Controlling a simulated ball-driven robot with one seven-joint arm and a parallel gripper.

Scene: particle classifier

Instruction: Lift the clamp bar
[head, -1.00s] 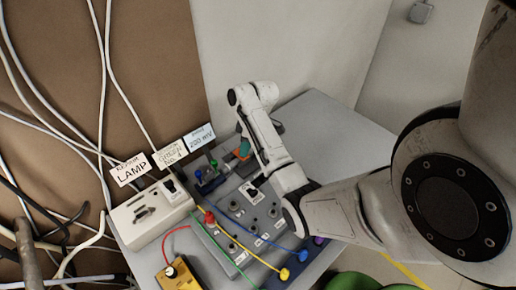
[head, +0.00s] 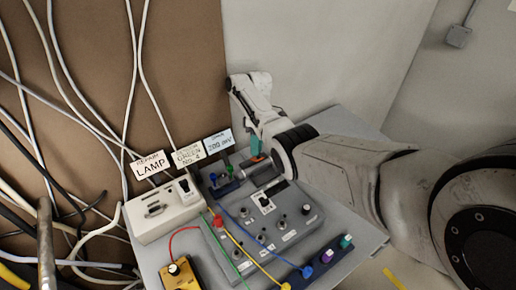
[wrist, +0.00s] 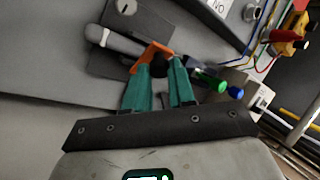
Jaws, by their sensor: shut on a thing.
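The bar's light grey rod (wrist: 115,41) runs up and left over a dark grey plate in the wrist view. In the head view my gripper (head: 257,149) is at the back of the grey table, next to the small dark device (head: 222,183). My arm hides part of that area, and how far the bar is raised cannot be told.
A grey control panel (head: 273,228) with switches and knobs stands in front. A cream box (head: 168,212), a yellow meter (head: 180,276) and coloured leads lie left and front. Signs stand behind them. The table's right part (head: 345,205) is clear.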

